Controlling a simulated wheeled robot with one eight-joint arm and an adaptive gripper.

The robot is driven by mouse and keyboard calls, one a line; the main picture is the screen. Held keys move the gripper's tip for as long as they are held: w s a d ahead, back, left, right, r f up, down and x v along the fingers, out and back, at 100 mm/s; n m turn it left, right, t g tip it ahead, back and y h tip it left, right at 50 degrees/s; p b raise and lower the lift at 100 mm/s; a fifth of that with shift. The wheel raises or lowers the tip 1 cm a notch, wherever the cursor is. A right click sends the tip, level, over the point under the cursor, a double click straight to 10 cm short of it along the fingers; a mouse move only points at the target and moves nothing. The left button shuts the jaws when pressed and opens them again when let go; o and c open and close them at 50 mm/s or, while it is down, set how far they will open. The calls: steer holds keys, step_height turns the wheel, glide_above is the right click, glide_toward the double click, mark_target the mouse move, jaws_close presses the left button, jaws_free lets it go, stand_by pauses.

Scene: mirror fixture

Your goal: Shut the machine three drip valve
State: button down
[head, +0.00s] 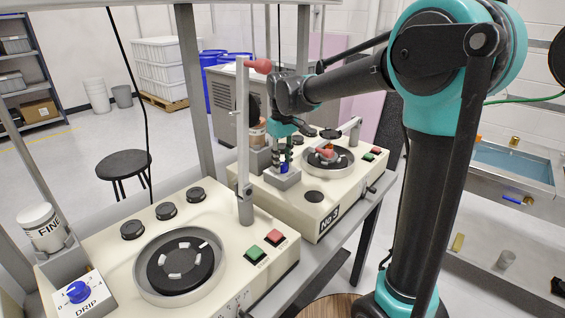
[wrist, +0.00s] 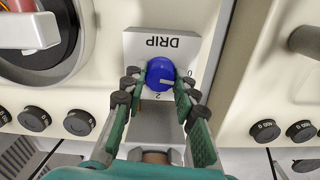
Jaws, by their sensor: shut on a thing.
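The machine three drip valve is a blue round knob (wrist: 160,74) on a pale block marked DRIP (wrist: 146,44), upside down in the wrist view. Its white mark points right and slightly down, near the 0 and away from the 2. My gripper (wrist: 158,78) is shut on the knob, with a dark-padded green finger on each side. In the head view, my gripper (head: 285,158) reaches down over the drip block (head: 282,181) on the machine labelled No 3 (head: 329,219); the fingers partly hide the knob.
A nearer machine (head: 110,252) has its own blue drip knob (head: 78,291) and an upright post (head: 243,140) with a red handle close to my arm. Machine three's round plate (head: 327,160) and green and red buttons lie right of my gripper.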

mark_target(282, 164)
steer(key=shift+n, duration=0.7)
steer(key=c, duration=1.2)
jaws_free()
step_height(282, 164, up, 12)
